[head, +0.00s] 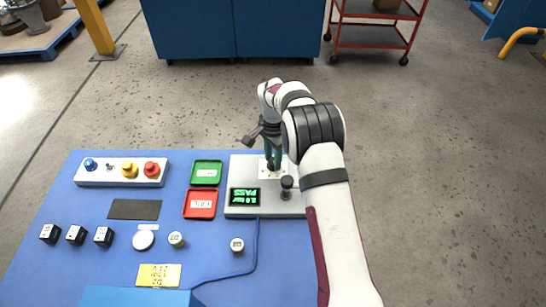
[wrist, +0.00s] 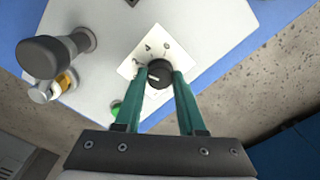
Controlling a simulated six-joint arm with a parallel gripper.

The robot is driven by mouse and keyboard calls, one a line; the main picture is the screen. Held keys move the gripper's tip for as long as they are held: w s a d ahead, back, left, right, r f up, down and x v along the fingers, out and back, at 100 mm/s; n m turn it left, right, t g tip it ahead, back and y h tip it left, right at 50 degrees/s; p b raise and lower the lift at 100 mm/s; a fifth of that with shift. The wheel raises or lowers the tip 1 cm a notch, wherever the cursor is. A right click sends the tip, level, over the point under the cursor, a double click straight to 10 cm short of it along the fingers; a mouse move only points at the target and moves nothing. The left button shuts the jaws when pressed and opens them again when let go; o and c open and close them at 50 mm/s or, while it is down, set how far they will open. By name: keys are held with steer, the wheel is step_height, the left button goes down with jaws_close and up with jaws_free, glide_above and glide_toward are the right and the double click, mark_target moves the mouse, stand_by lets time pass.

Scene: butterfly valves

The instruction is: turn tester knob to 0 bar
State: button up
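The tester (head: 240,209) is a light grey box at the right of the blue bench. Its display (head: 245,197) shows green text that seems to read 0.0 bar and PASS. The black tester knob (wrist: 158,74) has a white pointer mark and sits on a white dial plate (wrist: 150,50) with small marks. My gripper (wrist: 161,77) comes down over it, with one teal finger on each side, and the knob fills the gap between the fingertips. In the head view my gripper (head: 273,166) hides most of the knob.
A dark upright lever (head: 287,187) stands on the tester close to my gripper. Green (head: 206,173) and red (head: 200,204) trays lie to its left. A button box (head: 121,172), several small parts and a yellow note (head: 159,275) are on the bench.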

jaws_close()
steer(key=shift+n, duration=0.3)
steer(key=n, duration=0.3)
steer(key=shift+n, duration=2.1)
steer(key=shift+w, duration=0.1)
steer(key=o, duration=0.8)
jaws_free()
